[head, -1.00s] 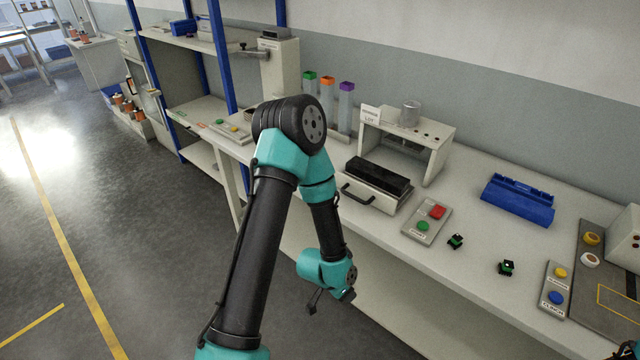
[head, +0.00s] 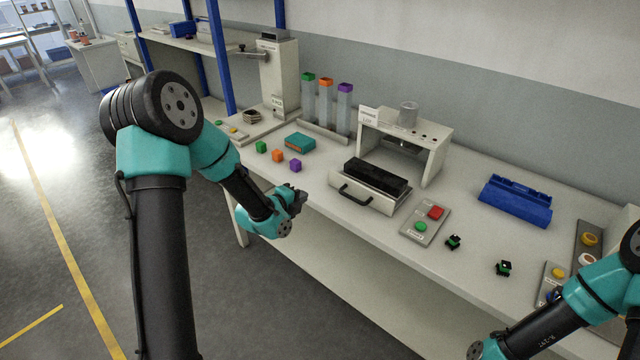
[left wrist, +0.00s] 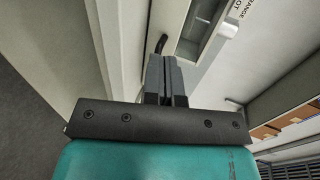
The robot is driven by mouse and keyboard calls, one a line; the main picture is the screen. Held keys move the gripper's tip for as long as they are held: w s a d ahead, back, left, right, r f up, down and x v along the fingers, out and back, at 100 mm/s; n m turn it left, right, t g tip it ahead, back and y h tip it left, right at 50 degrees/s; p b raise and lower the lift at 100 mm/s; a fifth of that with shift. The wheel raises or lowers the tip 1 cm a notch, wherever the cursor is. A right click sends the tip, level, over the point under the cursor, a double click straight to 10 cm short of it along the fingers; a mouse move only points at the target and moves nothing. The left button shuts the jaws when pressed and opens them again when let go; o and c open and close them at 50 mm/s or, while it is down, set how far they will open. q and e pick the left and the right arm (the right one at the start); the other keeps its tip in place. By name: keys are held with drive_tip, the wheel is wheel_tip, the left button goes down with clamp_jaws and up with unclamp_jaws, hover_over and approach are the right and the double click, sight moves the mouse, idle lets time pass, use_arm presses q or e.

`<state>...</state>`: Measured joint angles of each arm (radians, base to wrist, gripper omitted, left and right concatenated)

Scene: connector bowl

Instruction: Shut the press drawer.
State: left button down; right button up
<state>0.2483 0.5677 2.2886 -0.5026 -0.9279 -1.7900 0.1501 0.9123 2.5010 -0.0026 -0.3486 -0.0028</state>
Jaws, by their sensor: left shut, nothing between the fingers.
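The press (head: 436,143) is a white housing with a clear cylinder on top, standing on the bench in the head view. Its drawer (head: 362,197) is pulled out toward the front, with a black block (head: 377,176) lying in it and a dark handle (head: 354,196) on its front. The handle also shows in the left wrist view (left wrist: 188,47), just beyond the fingertips. My left gripper (head: 299,196) is shut and empty, a little left of the drawer front. Its closed fingers fill the middle of the left wrist view (left wrist: 165,75). My right arm shows at the lower right, its fingers out of frame.
A button panel (head: 423,221) with red and green buttons sits right of the drawer. Two small green-black parts (head: 453,242) and a blue holder (head: 516,200) lie further right. Coloured cubes (head: 278,155) and a teal block (head: 300,143) lie left of the press.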

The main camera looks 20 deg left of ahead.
sight(334, 181)
use_arm(q)
drive_tip(key=shift+w+d, duration=0.1)
drive_tip(key=shift+w, duration=0.05)
drive_tip(key=x, duration=1.3)
drive_tip(key=shift+d+r, duration=0.1)
drive_tip(key=shift+r, duration=0.25)
drive_tip(key=shift+w+d, duration=0.1)
drive_tip(key=shift+w, duration=0.3)
